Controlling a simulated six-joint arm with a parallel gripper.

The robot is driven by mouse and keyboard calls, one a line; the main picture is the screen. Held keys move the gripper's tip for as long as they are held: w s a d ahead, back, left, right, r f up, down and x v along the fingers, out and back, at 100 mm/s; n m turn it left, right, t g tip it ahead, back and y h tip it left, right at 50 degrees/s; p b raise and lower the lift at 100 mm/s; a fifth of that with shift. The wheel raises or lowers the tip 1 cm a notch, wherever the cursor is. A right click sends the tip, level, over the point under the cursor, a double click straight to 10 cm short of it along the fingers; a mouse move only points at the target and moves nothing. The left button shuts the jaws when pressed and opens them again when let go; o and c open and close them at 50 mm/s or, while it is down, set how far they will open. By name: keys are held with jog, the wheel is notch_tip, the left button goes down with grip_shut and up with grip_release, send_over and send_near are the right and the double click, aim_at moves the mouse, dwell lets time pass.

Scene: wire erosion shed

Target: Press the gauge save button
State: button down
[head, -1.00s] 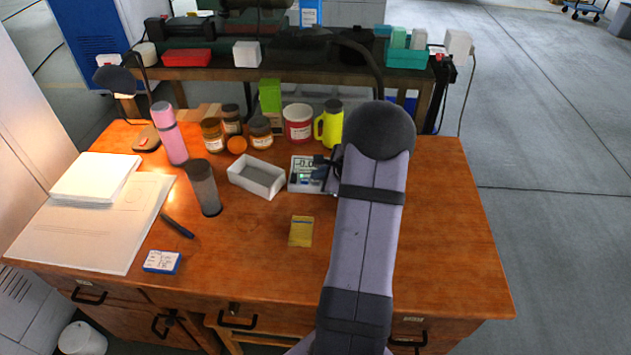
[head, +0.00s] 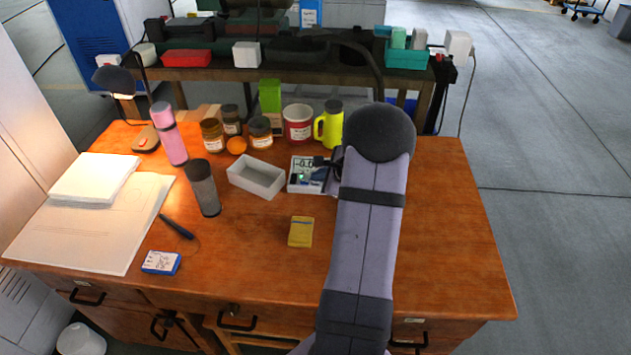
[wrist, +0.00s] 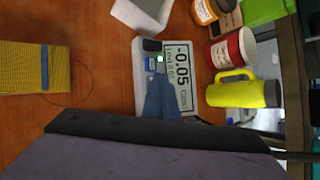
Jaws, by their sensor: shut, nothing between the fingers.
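The gauge (head: 306,174) is a pale box with a display, beside the white tray on the wooden table. In the wrist view the gauge (wrist: 183,96) display reads -0.05. Next to the display is a column with a dark patch, a lit green spot (wrist: 160,58) and a blue patch (wrist: 150,66); I cannot tell which is the save button. My gripper (wrist: 157,82) is shut and empty, its narrow tips over the gauge just below the blue patch. I cannot tell whether they touch. In the head view my arm partly hides the gauge's right side.
The white tray (head: 256,178) stands close left of the gauge. A yellow mug (head: 331,126), a red-and-white tub (head: 298,124) and several jars stand behind. A yellow box (head: 300,232) lies in front. The table's right side is clear.

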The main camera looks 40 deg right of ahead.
aim_at(319, 184)
jog(key=shift+r, duration=0.1)
jog(key=shift+r+p, duration=0.45)
jog(key=shift+r, duration=0.2)
notch_tip(319, 184, up, 5)
jog(key=p, duration=0.3)
jog(key=shift+p, duration=0.35)
dwell(0.6)
